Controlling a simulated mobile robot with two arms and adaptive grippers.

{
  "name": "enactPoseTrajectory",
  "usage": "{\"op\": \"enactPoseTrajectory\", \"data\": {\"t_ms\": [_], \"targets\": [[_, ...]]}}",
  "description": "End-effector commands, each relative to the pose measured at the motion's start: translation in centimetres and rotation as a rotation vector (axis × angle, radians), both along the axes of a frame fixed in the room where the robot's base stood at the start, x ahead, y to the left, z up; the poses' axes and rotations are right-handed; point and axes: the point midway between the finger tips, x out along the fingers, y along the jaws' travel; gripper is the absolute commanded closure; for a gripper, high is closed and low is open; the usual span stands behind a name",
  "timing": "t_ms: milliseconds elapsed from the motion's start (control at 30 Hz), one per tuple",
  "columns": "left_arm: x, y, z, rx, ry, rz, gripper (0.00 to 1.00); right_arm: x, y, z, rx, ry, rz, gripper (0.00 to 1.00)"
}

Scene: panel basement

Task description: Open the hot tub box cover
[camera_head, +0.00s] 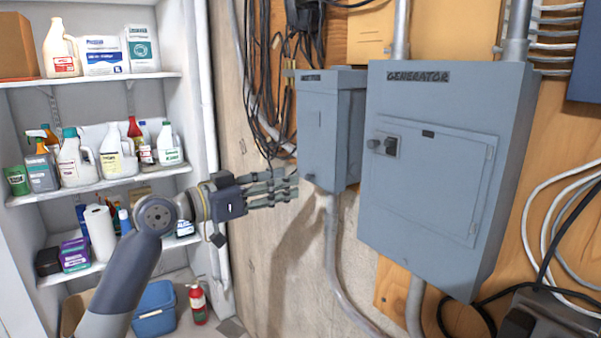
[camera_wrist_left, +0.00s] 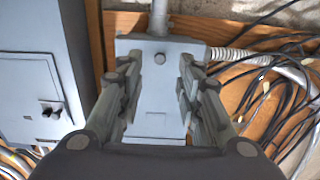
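The hot tub box (camera_head: 326,125) is the small grey wall box left of the generator box, with its label at the top. Its cover looks shut. A small round knob (camera_head: 308,178) sits low on its front. My left gripper (camera_head: 288,184) is beside the box's lower front, fingers pointing toward the knob. In the left wrist view the box (camera_wrist_left: 158,102) shows upside down, with the knob (camera_wrist_left: 159,58) between the spread fingers of my left gripper (camera_wrist_left: 157,72). I see nothing held, and I cannot tell whether the fingers touch the knob. My right gripper is not in view.
The large generator box (camera_head: 445,160) stands close on the right. Black cables (camera_head: 265,85) hang left of the hot tub box, and a conduit (camera_head: 333,250) runs down below it. Shelves with bottles (camera_head: 110,180) fill the left side.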

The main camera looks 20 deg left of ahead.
Motion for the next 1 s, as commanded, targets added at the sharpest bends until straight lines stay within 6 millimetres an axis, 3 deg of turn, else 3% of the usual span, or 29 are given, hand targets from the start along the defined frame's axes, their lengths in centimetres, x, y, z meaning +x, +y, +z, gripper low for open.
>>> {"op": "enactPoseTrajectory", "data": {"t_ms": [300, 667, 700, 833, 1000], "targets": [[3.7, -2.9, 0.2, -0.003, 0.001, -0.001, 0.67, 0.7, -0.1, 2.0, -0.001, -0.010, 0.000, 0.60], [4.3, -3.3, -0.1, -0.001, 0.001, 0.001, 0.67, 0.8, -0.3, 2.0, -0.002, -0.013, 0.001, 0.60], [4.3, -3.3, -0.1, -0.001, 0.001, 0.001, 0.69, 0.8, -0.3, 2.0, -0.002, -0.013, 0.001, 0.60], [4.3, -3.3, -0.1, -0.001, 0.001, 0.001, 0.99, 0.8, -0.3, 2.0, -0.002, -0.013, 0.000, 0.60], [4.3, -3.3, -0.1, 0.000, 0.001, 0.001, 1.00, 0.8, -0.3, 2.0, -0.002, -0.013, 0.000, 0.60]]}}
